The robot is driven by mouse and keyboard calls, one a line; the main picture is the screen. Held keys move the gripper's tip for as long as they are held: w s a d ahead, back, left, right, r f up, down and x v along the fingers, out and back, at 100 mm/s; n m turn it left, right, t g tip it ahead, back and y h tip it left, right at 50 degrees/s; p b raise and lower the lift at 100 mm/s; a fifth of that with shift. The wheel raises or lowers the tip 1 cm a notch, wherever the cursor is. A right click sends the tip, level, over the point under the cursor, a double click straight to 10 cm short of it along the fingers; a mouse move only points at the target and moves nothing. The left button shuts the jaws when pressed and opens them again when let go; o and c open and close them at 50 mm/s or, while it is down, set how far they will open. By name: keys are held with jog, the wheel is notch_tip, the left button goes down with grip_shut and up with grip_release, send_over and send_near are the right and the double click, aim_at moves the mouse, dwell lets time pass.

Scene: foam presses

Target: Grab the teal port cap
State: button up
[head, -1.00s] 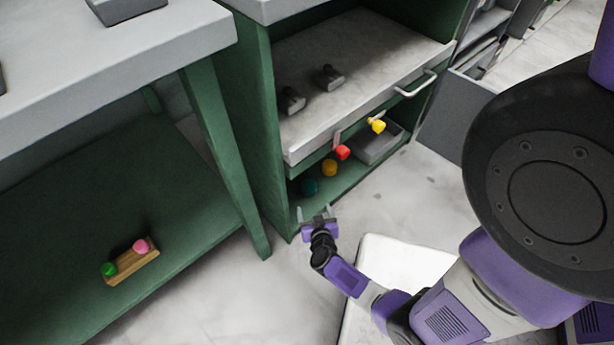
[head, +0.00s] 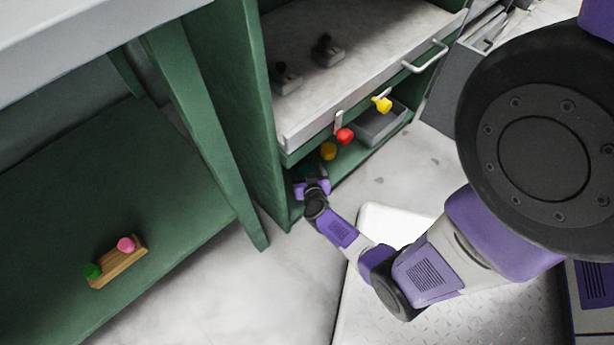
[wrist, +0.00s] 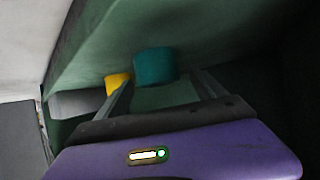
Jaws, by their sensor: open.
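The teal port cap (wrist: 154,66) stands on the green lower shelf in the wrist view, just ahead of my gripper (wrist: 160,82) and a little left of the middle of the gap. The jaws are open, with one finger on each side of the gap. In the head view my gripper (head: 312,180) reaches into the lower bay of the green cabinet. There it mostly hides the teal cap (head: 308,172). I cannot tell whether the fingers touch the cap.
A yellow cap (head: 328,150) stands just beyond; it also shows near the left finger (wrist: 117,82). A red piece (head: 344,135) and a grey bin (head: 378,124) are further along. The drawer (head: 360,85) overhangs the bay. A wooden block (head: 118,266) holds pink and green caps at left.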

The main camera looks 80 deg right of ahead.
jog(key=shift+w+d+f, duration=0.15)
jog(key=shift+d+f, duration=0.1)
jog(key=shift+d, duration=0.05)
jog(key=c, duration=1.4)
jog(key=shift+r, duration=0.15)
jog(key=shift+c, duration=0.2)
